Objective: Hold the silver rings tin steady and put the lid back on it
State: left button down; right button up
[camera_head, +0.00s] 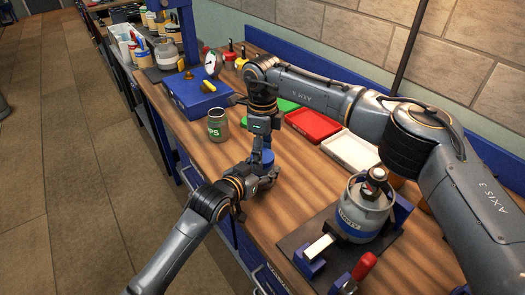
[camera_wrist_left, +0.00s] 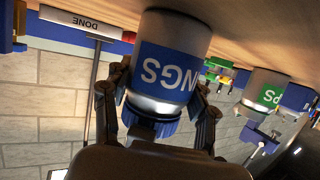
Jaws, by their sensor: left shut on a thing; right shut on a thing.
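The silver rings tin (camera_wrist_left: 172,30), with a blue label, stands on the bench between the two fingers of my left gripper (camera_wrist_left: 155,115). The left wrist view shows it upside down. The blue ribbed lid (camera_wrist_left: 150,122) is at the tin's mouth, with a bright silver band beside it; I cannot tell if it is fully seated. In the head view my left gripper (camera_head: 248,178) is shut at the tin, mostly hiding it. My right gripper (camera_head: 265,138) points down from above, shut on the blue lid (camera_head: 262,157).
A green-labelled tin (camera_head: 217,125) stands behind to the left. A blue box (camera_head: 198,95), a red tray (camera_head: 313,124) and a white tray (camera_head: 351,151) lie farther back. A gas canister (camera_head: 362,207) stands in a fixture at the right. The front bench edge is close to the left arm.

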jog(key=o, duration=1.4)
jog(key=shift+c, duration=0.2)
notch_tip(320, 180, up, 12)
pick_arm(q)
jog(key=shift+c, duration=1.7)
grip_release()
jog(key=shift+s, duration=0.1)
